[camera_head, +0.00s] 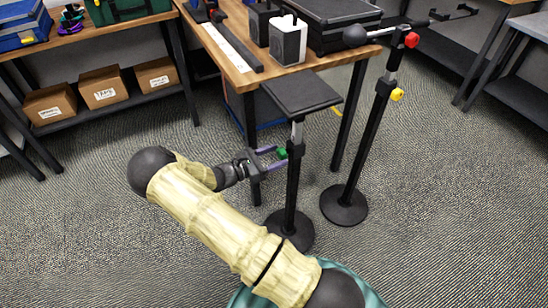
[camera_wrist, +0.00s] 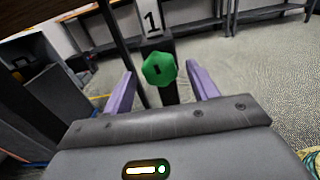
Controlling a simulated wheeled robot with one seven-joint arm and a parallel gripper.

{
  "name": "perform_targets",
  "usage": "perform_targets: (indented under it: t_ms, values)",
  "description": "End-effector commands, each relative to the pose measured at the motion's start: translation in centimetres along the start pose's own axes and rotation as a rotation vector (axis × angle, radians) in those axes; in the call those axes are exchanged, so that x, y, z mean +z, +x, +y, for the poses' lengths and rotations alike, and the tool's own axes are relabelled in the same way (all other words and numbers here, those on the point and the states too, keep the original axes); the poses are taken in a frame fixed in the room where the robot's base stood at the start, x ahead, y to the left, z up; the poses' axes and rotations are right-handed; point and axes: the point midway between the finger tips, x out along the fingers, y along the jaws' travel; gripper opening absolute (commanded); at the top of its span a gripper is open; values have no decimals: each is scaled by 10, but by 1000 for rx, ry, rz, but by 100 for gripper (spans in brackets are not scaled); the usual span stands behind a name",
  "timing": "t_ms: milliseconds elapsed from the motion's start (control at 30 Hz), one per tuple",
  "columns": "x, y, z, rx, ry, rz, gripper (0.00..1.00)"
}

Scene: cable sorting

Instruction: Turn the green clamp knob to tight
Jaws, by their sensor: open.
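The green clamp knob (camera_head: 282,153) sits on the black stand (camera_head: 292,190) with a flat square top. In the wrist view the green knob (camera_wrist: 159,69) is faceted, with a dark slot on its face. My gripper (camera_head: 270,158) is open, with its two purple fingers pointing at the knob. In the wrist view the fingers of my gripper (camera_wrist: 160,82) stand to the left and right of the knob, with a gap on each side. The knob looks roughly centred between them. I cannot tell how tight the knob is.
A second stand (camera_head: 368,130) with a red knob (camera_head: 411,40) and a yellow knob (camera_head: 397,94) stands to the right. A wooden table (camera_head: 235,75) with speakers is behind. Open carpet (camera_head: 440,200) lies at the right.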

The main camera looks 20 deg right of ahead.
Motion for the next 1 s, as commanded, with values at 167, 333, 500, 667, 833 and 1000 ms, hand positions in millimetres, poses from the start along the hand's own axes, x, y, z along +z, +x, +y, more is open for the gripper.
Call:
perform_targets:
  t_ms: [167,333,500,667,833,1000]
  values:
    - [0,1,0,0,1,0,59]
    - [0,1,0,0,1,0,41]
    - [0,0,0,0,1,0,14]
    - [1,0,0,1,30,-1,14]
    - [1,0,0,2,114,0,14]
    - [0,0,1,1,128,1,15]
